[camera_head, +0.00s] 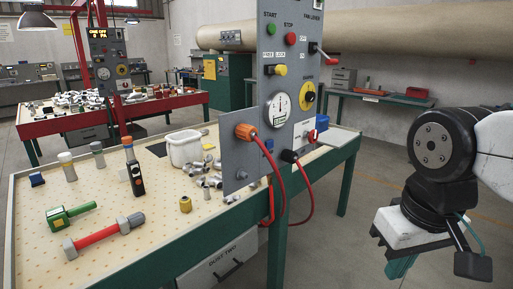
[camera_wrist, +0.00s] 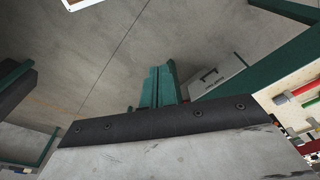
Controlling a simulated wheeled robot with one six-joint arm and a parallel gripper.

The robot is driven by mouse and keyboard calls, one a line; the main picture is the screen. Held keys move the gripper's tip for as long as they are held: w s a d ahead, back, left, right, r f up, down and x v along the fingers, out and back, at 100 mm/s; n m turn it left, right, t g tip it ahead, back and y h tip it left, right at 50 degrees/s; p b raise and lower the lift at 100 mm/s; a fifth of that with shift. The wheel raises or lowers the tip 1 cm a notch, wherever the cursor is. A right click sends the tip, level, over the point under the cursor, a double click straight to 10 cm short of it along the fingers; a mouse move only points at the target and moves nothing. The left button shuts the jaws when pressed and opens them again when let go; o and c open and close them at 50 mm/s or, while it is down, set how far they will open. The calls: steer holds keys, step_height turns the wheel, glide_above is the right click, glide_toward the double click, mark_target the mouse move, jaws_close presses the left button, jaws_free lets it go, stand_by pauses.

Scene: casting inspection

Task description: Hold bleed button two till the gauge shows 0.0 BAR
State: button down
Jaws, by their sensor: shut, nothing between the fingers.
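A grey upright control panel (camera_head: 241,95) stands at the near table's right edge. It bears a round white gauge (camera_head: 278,112) with a needle; its reading is too small to tell. A green START button (camera_head: 271,29), a red STOP button (camera_head: 290,38) and a small blue part (camera_head: 242,175) also show on it. I cannot tell which control is bleed button two; no such label is legible. My gripper (camera_head: 400,267) is at the lower right, well apart from the panel and pointing down. Its green fingers (camera_wrist: 160,88) are shut and empty over the floor in the wrist view.
The near table (camera_head: 160,252) holds a green-handled tool (camera_head: 70,215), a red-handled tool (camera_head: 104,234), a white tub (camera_head: 184,148) and metal fittings. Red hoses (camera_head: 272,190) hang from the panel's front. Open floor (camera_head: 350,235) lies between panel and arm. A bench (camera_head: 378,97) stands behind.

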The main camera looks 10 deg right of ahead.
mark_target(273, 143)
steer(key=shift+w, duration=0.1)
steer(key=w+f+m+t+h, duration=0.1)
steer(key=w+m+t, duration=0.3)
steer(key=w, duration=1.7)
steer(key=w+f+m+t+h, duration=0.1)
steer(key=w+m+t, duration=0.4)
steer(key=w+t, duration=0.9)
steer(key=shift+w+a+f+h, duration=0.3)
steer(key=shift+w+f+h, duration=0.15)
steer(key=shift+w, duration=3.65)
steer(key=shift+w, duration=0.15)
steer(key=w+a, duration=0.5)
steer(key=w, duration=0.2)
steer(key=shift+a, duration=0.15)
steer(key=shift+w+a+r, duration=0.1)
steer(key=shift+w+a, duration=0.1)
steer(key=shift+w, duration=0.05)
steer(key=shift+w+a, duration=0.2)
steer(key=shift+w, duration=0.1)
